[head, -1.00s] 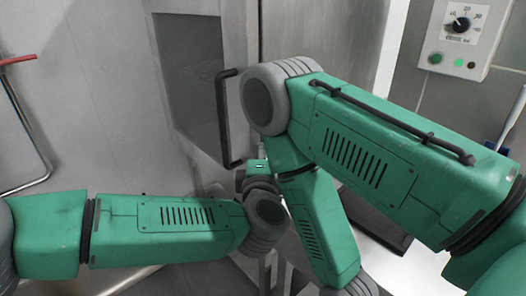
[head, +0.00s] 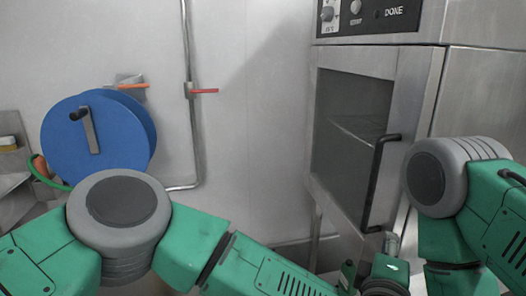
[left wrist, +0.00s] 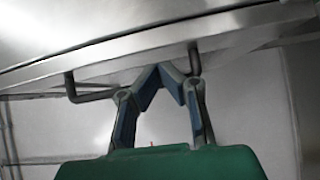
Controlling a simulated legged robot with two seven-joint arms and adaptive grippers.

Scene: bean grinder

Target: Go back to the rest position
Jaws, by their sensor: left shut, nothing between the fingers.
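My left gripper (left wrist: 160,75) shows in the left wrist view with its two fingers angled together and the tips meeting, empty. It is close under a metal edge (left wrist: 110,65) with dark bent handles or brackets; I cannot tell whether it touches. In the head view my left arm runs from the lower left to the bottom middle, and its fingers cannot be made out clearly. My right arm is bent at the right side, in front of the oven. I cannot make out my right gripper.
A steel oven (head: 352,140) with a glass door and dark handle (head: 377,185) stands at the right, close to my right arm. A blue round machine (head: 85,140) is at the left. A pipe with a red lever (head: 204,91) runs down the grey wall.

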